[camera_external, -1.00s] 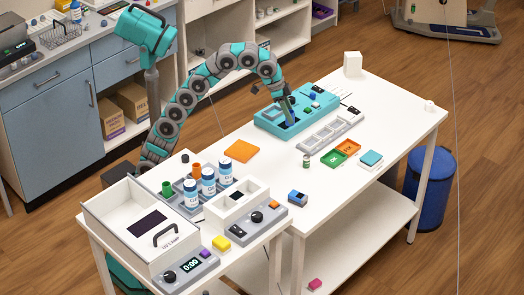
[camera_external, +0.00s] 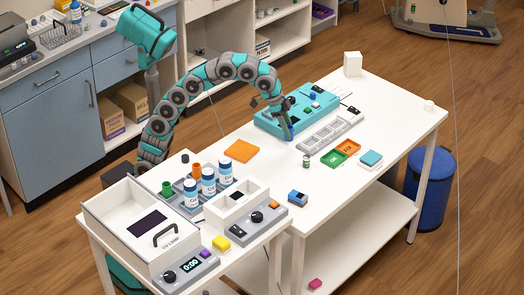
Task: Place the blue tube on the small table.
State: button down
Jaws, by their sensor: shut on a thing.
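My gripper (camera_external: 280,112) is at the front edge of the teal device (camera_external: 268,122) on the long white table (camera_external: 340,190). It is shut on a narrow blue tube (camera_external: 290,133), which points down below the fingers at the device's front edge. I cannot tell whether the tube's lower end touches the table. The fingers are small and partly merged with the device behind them. A smaller white table (camera_external: 88,224) stands at the front left against the long one.
A grey strip tray (camera_external: 330,130), green vial (camera_external: 306,161) and orange square (camera_external: 240,151) lie near my gripper.

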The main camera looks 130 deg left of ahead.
jog(key=shift+f, duration=1.8)
jog(key=shift+f, duration=0.15)
jog(key=c, duration=0.8)
grip_release()
jog(key=v, duration=1.2)
jog(key=shift+w, duration=0.2)
jog(key=shift+s, duration=0.1)
jog(key=shift+c, duration=0.4)
